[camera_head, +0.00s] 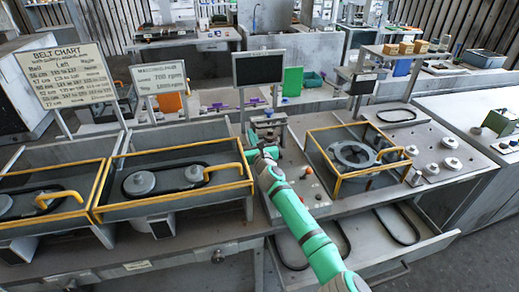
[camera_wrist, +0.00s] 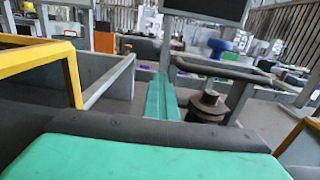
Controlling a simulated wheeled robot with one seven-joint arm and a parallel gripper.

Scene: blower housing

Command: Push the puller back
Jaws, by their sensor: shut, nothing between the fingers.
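What looks like the puller (camera_head: 268,124) is a small metal fixture below the dark screen, at the back of the grey panel. In the wrist view it shows as a dark bar frame (camera_wrist: 222,68) with a blue knob (camera_wrist: 218,46) behind it and a stacked metal pulley (camera_wrist: 207,104) beneath. My green gripper (camera_head: 262,152) is shut and empty, just in front of the fixture. In the wrist view the closed fingers (camera_wrist: 162,97) point forward, left of the pulley. I cannot tell whether they touch the bar. Part of the fixture is hidden behind my gripper in the head view.
A yellow-framed tray (camera_head: 185,172) with a belt and pulleys stands left of my arm. Another yellow-framed housing (camera_head: 352,155) stands to the right. A dark screen (camera_head: 258,67) rises behind the fixture.

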